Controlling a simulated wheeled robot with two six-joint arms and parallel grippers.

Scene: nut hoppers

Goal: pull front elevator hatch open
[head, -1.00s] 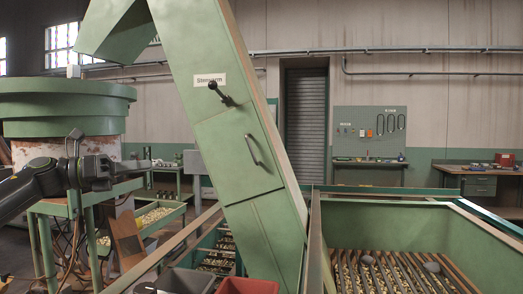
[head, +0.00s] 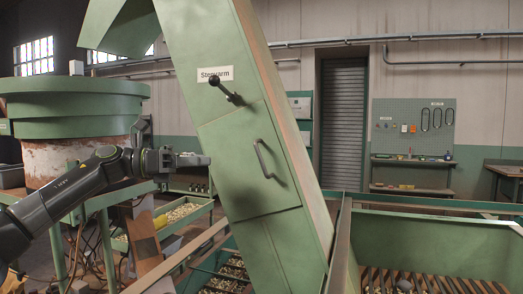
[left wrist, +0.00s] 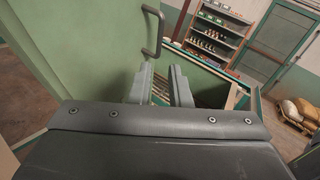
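The front elevator hatch (head: 238,178) is a green panel on the slanted green elevator, and it sits closed. Its grey bar handle (head: 263,160) is on the right part of the panel. My left gripper (head: 207,159) points right at the elevator, left of the handle, and does not touch it. In the left wrist view the two fingers (left wrist: 163,68) stand apart with nothing between them. The handle (left wrist: 159,32) shows there just beyond the fingertips, slightly left, beside the green panel (left wrist: 95,50). My right gripper is in neither view.
A black-knobbed lever (head: 225,90) sticks out above the hatch under a white label (head: 215,74). A round green hopper (head: 70,105) stands at left, and a green bin with slats (head: 430,235) at right. Trays of nuts (head: 182,217) lie behind the elevator's foot.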

